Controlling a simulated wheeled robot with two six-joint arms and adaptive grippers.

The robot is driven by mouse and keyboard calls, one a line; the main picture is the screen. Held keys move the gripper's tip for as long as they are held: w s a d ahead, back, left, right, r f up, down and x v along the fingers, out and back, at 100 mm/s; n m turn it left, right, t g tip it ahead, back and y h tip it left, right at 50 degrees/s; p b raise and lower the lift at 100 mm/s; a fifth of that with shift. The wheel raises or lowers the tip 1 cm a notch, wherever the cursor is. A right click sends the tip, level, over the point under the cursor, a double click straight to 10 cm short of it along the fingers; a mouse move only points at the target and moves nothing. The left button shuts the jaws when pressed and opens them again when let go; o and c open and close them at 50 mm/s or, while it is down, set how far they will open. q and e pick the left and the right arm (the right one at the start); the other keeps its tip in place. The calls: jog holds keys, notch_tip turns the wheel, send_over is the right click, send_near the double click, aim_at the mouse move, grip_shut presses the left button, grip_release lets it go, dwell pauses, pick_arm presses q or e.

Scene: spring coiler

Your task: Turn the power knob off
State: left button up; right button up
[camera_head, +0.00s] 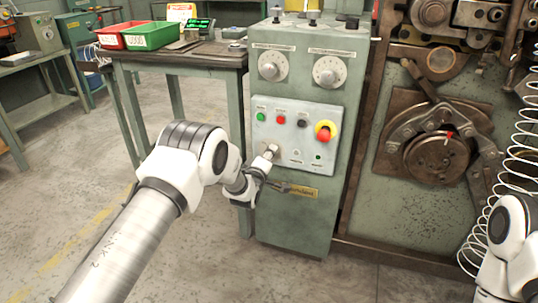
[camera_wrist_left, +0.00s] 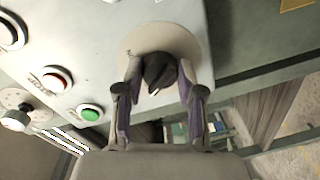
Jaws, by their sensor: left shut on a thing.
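The power knob (camera_wrist_left: 159,69) is a dark knob on a round pale plate (camera_wrist_left: 190,42), seen in the left wrist view. It sits on the grey panel (camera_head: 291,118) of the green control cabinet (camera_head: 336,108). My left gripper (camera_head: 270,152) is at the lower left of that panel. Its two fingers (camera_wrist_left: 158,78) are closed on either side of the knob, with a small white mark showing on the knob between them. In the head view the gripper hides the knob. My right arm shows at the lower right edge, but its gripper is out of view.
On the panel are a green button (camera_head: 261,117), a red button (camera_head: 281,120) and a red emergency stop (camera_head: 323,133) on yellow. Two dials sit above. A coiling machine (camera_head: 437,156) and hanging wire coil (camera_head: 515,165) stand right. A workbench (camera_head: 180,58) stands behind left.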

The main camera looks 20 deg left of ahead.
pick_arm(q)
jog(key=shift+r+n, duration=0.1)
jog(key=shift+n, duration=0.9)
jog(key=o, duration=1.1)
jog(key=shift+o, duration=0.2)
jog(key=shift+s, duration=0.1)
jog(key=s, duration=1.1)
jog(key=shift+s+a+r, duration=0.25)
jog(key=shift+s+r, duration=0.05)
jog(key=shift+s, duration=0.05)
